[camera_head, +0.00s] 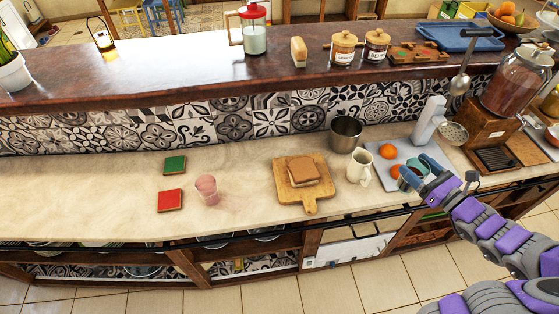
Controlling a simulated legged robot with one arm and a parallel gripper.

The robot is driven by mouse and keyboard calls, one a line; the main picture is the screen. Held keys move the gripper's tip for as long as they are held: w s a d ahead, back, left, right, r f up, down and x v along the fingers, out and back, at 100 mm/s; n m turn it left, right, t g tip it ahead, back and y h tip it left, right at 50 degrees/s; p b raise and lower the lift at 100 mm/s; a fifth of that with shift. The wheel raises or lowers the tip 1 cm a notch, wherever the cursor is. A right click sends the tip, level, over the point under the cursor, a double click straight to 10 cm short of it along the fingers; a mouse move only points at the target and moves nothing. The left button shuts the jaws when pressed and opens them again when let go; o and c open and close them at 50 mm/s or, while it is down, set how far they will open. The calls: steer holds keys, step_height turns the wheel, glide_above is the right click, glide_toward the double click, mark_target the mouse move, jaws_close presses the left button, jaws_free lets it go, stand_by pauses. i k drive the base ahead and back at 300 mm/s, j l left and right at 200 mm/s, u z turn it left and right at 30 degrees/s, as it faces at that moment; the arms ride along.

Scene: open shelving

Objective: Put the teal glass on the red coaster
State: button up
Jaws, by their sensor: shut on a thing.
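The teal glass (407,183) is at the right side of the lower counter, over the grey tray. My gripper (421,175) reaches in from the right and is shut on the glass. The blue fingers hide part of it, and I cannot tell whether its base touches the tray. The red coaster (171,201) lies flat at the left of the counter, with nothing on it. My gripper is far to the right of the coaster.
A pink glass (207,189) stands just right of the red coaster, and a green coaster (174,165) lies behind it. A cutting board (310,205) with a sandwich, a white pitcher (360,166) and a metal cup (346,135) stand between. The grey tray (378,178) holds oranges.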

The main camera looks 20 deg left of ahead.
mark_target(170, 200)
steer(key=k+j, duration=0.15)
steer(key=j, duration=0.25)
steer(key=k+j, duration=0.15)
steer(key=j, duration=0.2)
steer(key=k+j, duration=0.15)
steer(key=j, duration=0.25)
steer(key=k+j, duration=0.15)
steer(key=j, duration=0.25)
steer(key=k+j, duration=0.15)
steer(key=j, duration=0.65)
steer(key=k+j, duration=0.15)
steer(key=j, duration=0.25)
